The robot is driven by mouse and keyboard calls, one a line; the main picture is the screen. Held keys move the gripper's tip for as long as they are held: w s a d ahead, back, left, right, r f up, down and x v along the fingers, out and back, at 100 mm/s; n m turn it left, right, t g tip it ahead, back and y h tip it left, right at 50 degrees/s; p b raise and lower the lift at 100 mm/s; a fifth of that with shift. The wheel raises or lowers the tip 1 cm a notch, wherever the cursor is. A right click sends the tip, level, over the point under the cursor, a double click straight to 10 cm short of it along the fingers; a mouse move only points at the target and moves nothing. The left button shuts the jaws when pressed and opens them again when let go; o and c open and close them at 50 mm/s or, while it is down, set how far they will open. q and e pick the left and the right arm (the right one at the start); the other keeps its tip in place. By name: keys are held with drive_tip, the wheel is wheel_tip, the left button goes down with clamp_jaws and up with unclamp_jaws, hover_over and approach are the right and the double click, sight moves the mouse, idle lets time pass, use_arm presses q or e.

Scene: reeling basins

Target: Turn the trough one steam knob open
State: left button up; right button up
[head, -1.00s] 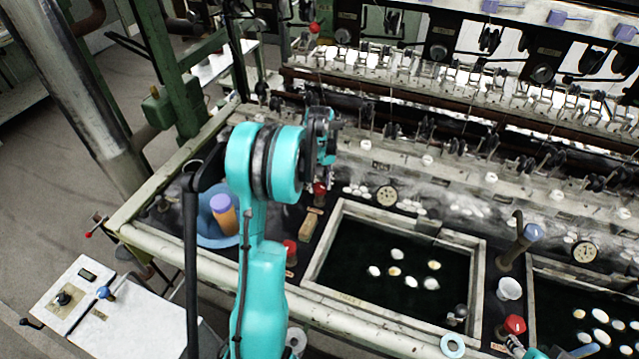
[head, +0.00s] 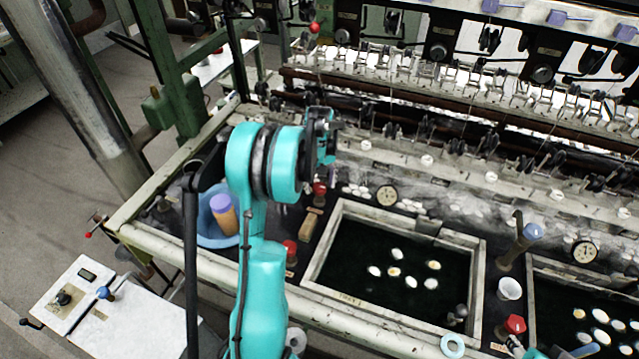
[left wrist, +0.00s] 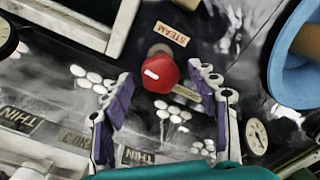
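The red steam knob (head: 319,190) stands on the dark deck left of the first trough's pale frame, partly hidden by my left arm. In the left wrist view the same red knob (left wrist: 161,74) has a white mark, with a STEAM label (left wrist: 172,33) beside it. My left gripper (left wrist: 165,85) is open, its purple-padded fingers on either side of the knob near their tips. I see a gap on both sides and no contact. In the head view the left gripper (head: 329,172) is mostly hidden behind its wrist.
The first trough (head: 330,300) holds dark water and several white cocoons. A blue bowl (head: 208,236) with a purple-topped brush is to the left. Another red knob (head: 289,248) stands nearer the front edge. A round gauge (head: 387,195) is behind the trough.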

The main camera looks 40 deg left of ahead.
sight(320, 187)
use_arm(q)
wheel_tip(320, 187, up, 12)
idle(0.6)
drive_tip(key=shift+d, duration=0.1)
idle(0.4)
